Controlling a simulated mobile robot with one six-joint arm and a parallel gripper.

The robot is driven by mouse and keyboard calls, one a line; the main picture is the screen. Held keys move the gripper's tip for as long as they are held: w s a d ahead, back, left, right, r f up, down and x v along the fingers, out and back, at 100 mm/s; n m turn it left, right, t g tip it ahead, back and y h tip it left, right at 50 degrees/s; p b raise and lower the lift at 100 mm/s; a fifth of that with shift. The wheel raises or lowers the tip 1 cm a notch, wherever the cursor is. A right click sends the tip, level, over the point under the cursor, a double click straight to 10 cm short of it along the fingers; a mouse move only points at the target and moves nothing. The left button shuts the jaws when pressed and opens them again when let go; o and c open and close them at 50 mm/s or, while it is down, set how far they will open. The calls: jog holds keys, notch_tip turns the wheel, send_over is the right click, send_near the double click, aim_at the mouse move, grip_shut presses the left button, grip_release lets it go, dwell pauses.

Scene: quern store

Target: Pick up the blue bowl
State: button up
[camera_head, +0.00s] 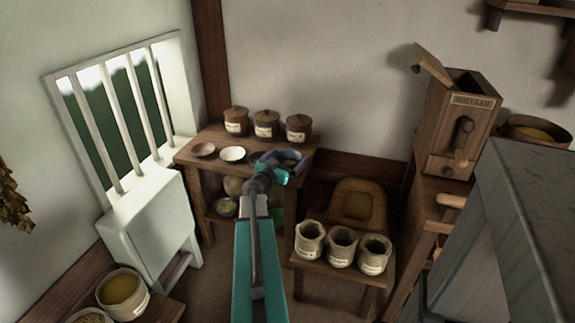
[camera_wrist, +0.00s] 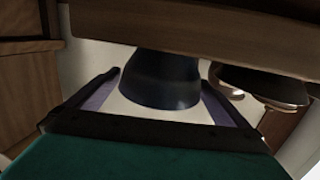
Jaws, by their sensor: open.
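The dark blue bowl (camera_wrist: 160,82) appears upside down in the wrist view, against the edge of a wooden table. In the head view, the bowl (camera_head: 288,161) is a small dark shape at the right end of the wooden side table (camera_head: 186,153), partly hidden by my gripper. My gripper (camera_head: 284,156) reaches over that end of the table. In the wrist view, the two purple-grey fingers of my gripper (camera_wrist: 158,86) stand apart, one on each side of the bowl. Gaps show beside the bowl, and I cannot tell whether either finger touches it.
A white bowl (camera_head: 232,154) and a brown bowl (camera_head: 203,149) stand to the left on the table. Several lidded brown jars, including one at the right (camera_head: 299,128), line its back. A low stand with pots (camera_head: 342,246) is at right. A barred window (camera_head: 120,115) is left.

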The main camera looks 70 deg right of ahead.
jog(key=c, duration=1)
jog(key=shift+r, duration=0.1)
jog(key=shift+r, duration=4.95)
